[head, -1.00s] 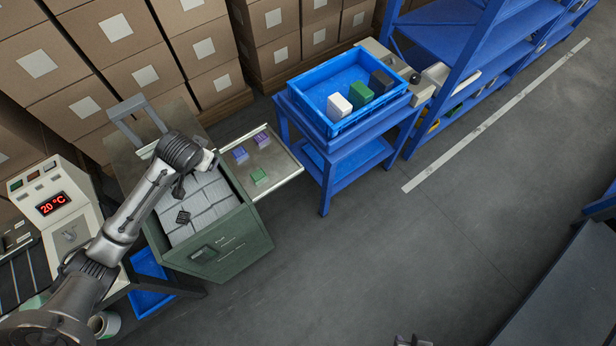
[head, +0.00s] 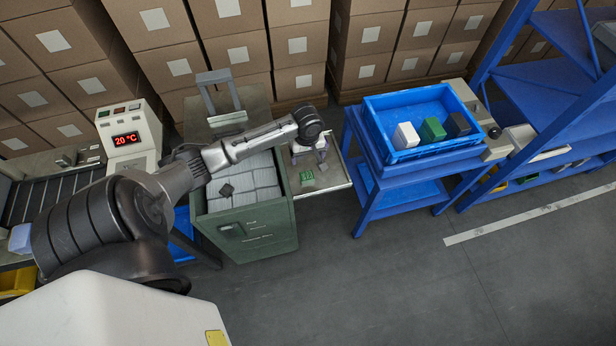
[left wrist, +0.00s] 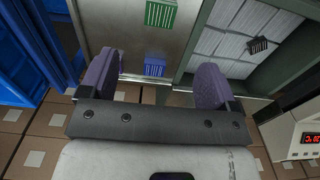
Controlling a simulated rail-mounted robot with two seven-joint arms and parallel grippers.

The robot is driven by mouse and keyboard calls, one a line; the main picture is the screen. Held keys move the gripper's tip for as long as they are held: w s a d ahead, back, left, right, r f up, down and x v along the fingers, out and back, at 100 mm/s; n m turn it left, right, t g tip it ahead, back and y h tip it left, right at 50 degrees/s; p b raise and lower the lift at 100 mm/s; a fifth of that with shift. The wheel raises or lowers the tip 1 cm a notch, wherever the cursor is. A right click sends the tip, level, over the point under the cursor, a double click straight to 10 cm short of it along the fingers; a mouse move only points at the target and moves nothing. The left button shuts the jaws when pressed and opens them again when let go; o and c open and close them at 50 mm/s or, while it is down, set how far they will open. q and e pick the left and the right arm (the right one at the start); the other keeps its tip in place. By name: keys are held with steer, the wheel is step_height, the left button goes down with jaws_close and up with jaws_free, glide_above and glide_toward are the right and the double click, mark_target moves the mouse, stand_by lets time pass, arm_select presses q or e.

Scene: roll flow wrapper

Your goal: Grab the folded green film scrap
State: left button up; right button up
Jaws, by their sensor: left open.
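A small green piece with pale stripes (head: 306,177) lies on the metal side tray beside the green cabinet; I cannot tell whether it is folded film. It also shows at the top of the left wrist view (left wrist: 161,13). My left gripper (head: 309,157) is over the tray, behind the green piece in the head view. In the left wrist view its purple-grey fingers (left wrist: 156,82) are wide apart and empty. A blue-violet striped piece (left wrist: 155,67) shows between the fingers, farther off. My right gripper is out of view.
The green cabinet (head: 272,240) holds grey-white blocks, with a small dark piece (head: 226,190) on top. A blue crate (head: 400,155) holds white, green and black blocks on a blue stand. Stacked cartons (head: 300,75) line the back. Floor in front is clear.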

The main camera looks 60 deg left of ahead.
arm_select(q)
steer(key=b, duration=0.2)
glide_above(307, 178)
steer(key=f, duration=0.8)
steer(key=shift+w+a+f, duration=0.1)
steer(key=shift+w+a, duration=0.05)
steer(key=shift+w, duration=0.05)
steer(key=f, duration=0.3)
steer(key=shift+s+d+f+b, duration=0.15)
steer(key=shift+d+f+b, duration=0.05)
steer(key=shift+f+b, duration=0.2)
steer(key=shift+f, duration=0.7)
steer(key=shift+c, duration=0.4)
steer(key=c, duration=0.9)
